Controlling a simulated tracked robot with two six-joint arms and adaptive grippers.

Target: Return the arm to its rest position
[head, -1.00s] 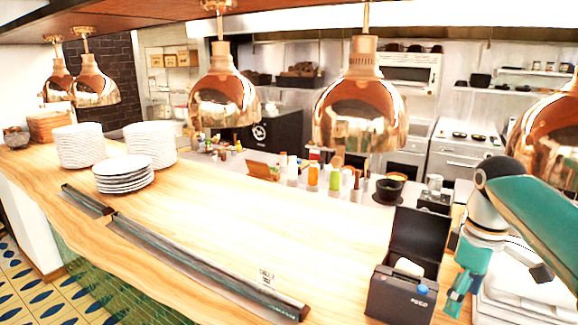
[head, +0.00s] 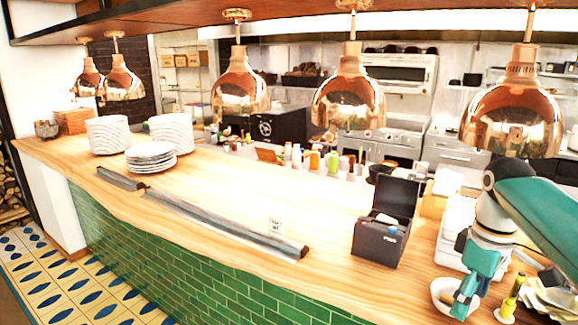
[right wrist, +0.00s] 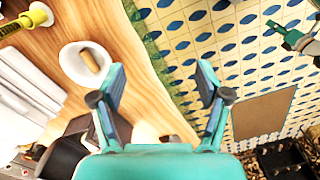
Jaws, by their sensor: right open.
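My right gripper (head: 465,292) hangs at the right end of the wooden counter in the head view, in front of a white oval bowl. In the right wrist view its two teal fingers (right wrist: 161,75) are spread with nothing between them. The bowl (right wrist: 70,70) with a brown piece in it lies beside the left finger there, apart from it. A teal and dark part that looks like my left gripper (right wrist: 292,36) shows at the upper right, over the tiled floor; its jaws are too small to judge. The left arm is out of the head view.
A black open-lidded box (head: 378,241) stands on the counter (head: 240,195) left of my right arm. A yellow-topped bottle (head: 512,292) and napkins (head: 550,297) are close on its right. Copper lamps (head: 512,110) hang above. Stacked plates (head: 151,157) stand far left.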

